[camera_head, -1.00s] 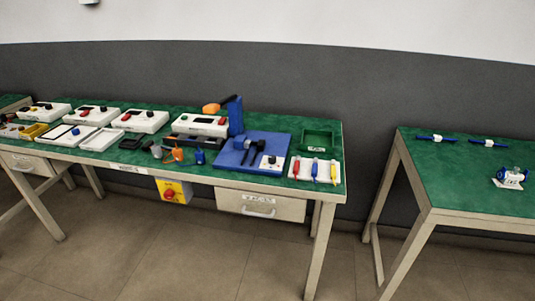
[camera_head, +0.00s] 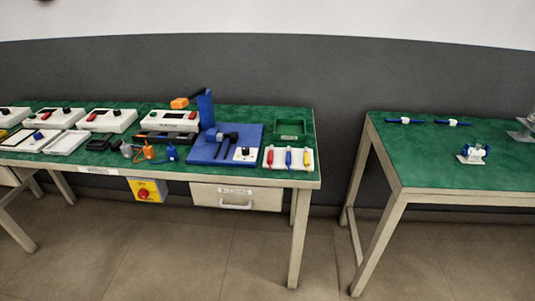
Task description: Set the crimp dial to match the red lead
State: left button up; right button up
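The crimp dial looks to be the small dark knob (camera_head: 246,151) on a white block, at the right front of a blue plate (camera_head: 204,152) on the green-topped bench. Its setting is too small to read. A blue upright press (camera_head: 206,108) with an orange-tipped handle (camera_head: 180,103) stands behind the plate. The red lead (camera_head: 270,157) lies at the left in a white holder (camera_head: 299,165), with a blue lead (camera_head: 289,158) and a yellow lead (camera_head: 306,158) beside it. Neither of my grippers is in view.
White instrument boxes (camera_head: 106,121) line the bench's left part. A green tray (camera_head: 291,129) sits behind the leads. A drawer (camera_head: 235,197) and a yellow switch box (camera_head: 147,190) hang under the front edge. Floor in front is clear. A second table (camera_head: 430,160) stands right, across a gap.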

aim_at(245, 150)
jog(key=i+l+u, duration=0.1)
jog(key=i+u, duration=0.3)
jog(key=i+l+u, duration=0.15)
jog(key=u, duration=0.2)
jog(key=i+l+u, duration=0.25)
jog(key=u, duration=0.15)
